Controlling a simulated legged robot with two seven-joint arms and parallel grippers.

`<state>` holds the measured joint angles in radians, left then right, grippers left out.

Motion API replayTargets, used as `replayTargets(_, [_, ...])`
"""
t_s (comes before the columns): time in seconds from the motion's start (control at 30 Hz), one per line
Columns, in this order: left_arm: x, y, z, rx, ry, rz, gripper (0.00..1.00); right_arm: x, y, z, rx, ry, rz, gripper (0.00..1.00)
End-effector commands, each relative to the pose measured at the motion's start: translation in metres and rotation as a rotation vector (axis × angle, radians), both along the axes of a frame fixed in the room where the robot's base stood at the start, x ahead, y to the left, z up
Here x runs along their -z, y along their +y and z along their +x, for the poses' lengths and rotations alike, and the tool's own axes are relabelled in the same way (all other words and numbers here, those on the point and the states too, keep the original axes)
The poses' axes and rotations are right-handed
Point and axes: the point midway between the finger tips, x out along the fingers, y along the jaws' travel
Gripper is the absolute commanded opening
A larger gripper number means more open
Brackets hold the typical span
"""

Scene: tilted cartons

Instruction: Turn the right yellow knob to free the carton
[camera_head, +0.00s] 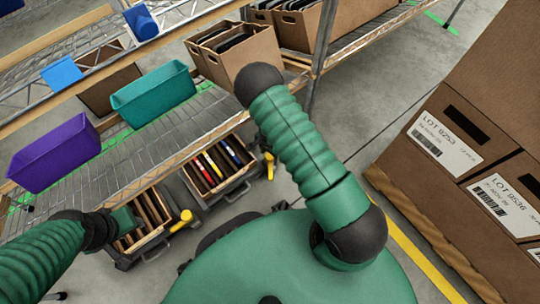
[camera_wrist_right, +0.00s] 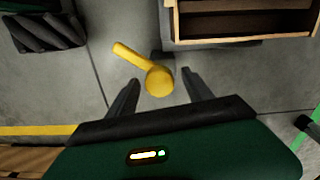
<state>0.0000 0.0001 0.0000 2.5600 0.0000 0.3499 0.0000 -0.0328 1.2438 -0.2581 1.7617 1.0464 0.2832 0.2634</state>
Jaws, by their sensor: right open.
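The right yellow knob (camera_head: 268,163) is beside the right carton (camera_head: 238,180), which holds upright coloured files on a dark tilted holder. In the right wrist view the yellow knob (camera_wrist_right: 158,80) has a round end and a bar pointing up and left. My right gripper (camera_wrist_right: 158,74) is open, with a finger on either side of the round end; I cannot tell whether they touch it. The carton's edge (camera_wrist_right: 245,41) shows at the top right there. In the head view my right arm hides the right gripper's fingers. My left gripper (camera_head: 122,221) is over the left carton, its fingers unclear.
Another yellow knob (camera_head: 183,219) is at the left carton (camera_head: 150,238). A rack shelf (camera_head: 150,150) with a teal bin (camera_head: 153,93) and a purple bin (camera_head: 52,152) stands above. Large labelled boxes (camera_head: 455,140) sit on a pallet (camera_head: 425,225) at the right.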

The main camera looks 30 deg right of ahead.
Motion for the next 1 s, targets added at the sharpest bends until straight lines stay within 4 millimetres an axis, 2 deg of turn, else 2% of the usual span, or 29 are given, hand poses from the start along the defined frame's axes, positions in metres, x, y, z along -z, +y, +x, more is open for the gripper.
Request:
replayTargets(0.07, [-0.0004,0.0,0.0001,0.0,0.0,0.0,0.36,-0.0004,0.0,0.0,0.0,0.0,0.0,0.59])
replayTargets(0.5, [-0.0003,0.0,0.0,0.0,0.0,0.0,0.36,-0.0004,0.0001,0.0,-0.001,0.0,0.0,0.02])
replayTargets(1.0, [-0.0021,0.0,0.0,0.0,0.0,0.0,0.36,-0.0011,-0.0001,0.0,-0.016,0.0,0.0,0.0])
